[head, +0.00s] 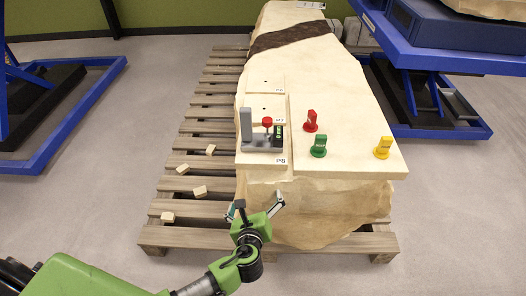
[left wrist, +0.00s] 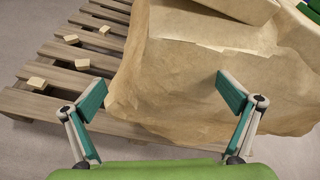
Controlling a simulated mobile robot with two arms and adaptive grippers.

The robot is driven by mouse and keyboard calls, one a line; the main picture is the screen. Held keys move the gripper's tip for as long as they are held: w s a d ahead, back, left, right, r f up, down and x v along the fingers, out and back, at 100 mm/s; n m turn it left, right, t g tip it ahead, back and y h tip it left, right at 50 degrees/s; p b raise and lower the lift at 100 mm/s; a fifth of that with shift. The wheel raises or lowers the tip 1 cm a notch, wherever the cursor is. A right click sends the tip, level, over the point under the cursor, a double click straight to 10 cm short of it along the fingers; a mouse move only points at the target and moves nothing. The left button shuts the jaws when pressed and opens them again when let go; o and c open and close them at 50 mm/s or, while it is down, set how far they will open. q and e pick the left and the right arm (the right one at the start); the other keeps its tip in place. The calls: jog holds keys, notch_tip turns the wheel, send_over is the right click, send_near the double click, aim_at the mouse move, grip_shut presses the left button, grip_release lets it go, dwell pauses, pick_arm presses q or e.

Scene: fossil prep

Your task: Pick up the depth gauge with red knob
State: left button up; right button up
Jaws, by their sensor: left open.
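A red-topped piece (head: 311,121) stands upright on the pale stone block (head: 345,165), right of a grey fixture (head: 246,125). The fixture has an upright post, a flat base and a small red knob (head: 267,122). I cannot tell for sure which of these two is the depth gauge with red knob. My left gripper (head: 256,207) is open and empty, in front of the block's near side and below its top. In the left wrist view the open fingers (left wrist: 162,90) face the block's rough side (left wrist: 180,75); neither red item shows there. My right gripper is not in view.
A green piece (head: 318,147) and a yellow piece (head: 383,147) stand on the block near the red-topped piece. The block rests on a wooden pallet (head: 190,145) with several small wood chunks. Blue lift frames (head: 440,130) stand at both sides. Grey floor is clear in front.

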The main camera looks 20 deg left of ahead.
pick_arm(q)
notch_tip(320, 180, up, 14)
jog(key=w+d+r+m+t+y+b, duration=0.1)
jog(key=d+m+t+y+b, duration=0.1)
jog(key=m+t, duration=0.2)
jog(key=b, duration=0.1)
send_near(262, 140)
jog(key=w, duration=0.1)
jog(key=w+r, duration=0.1)
jog(key=w+a+r, duration=0.1)
jog(key=shift+w, duration=0.35)
jog(key=x, duration=0.3)
jog(key=b+x, duration=0.1)
jog(key=x, duration=0.1)
jog(key=shift+w+a+r, duration=0.15)
jog(key=shift+w+r, duration=0.05)
jog(key=shift+r, duration=0.1)
jog(key=shift+w+a, duration=0.1)
jog(key=shift+w, duration=0.35)
jog(key=c, duration=1.7)
jog(key=shift+r, duration=0.2)
jog(key=shift+c, duration=0.7)
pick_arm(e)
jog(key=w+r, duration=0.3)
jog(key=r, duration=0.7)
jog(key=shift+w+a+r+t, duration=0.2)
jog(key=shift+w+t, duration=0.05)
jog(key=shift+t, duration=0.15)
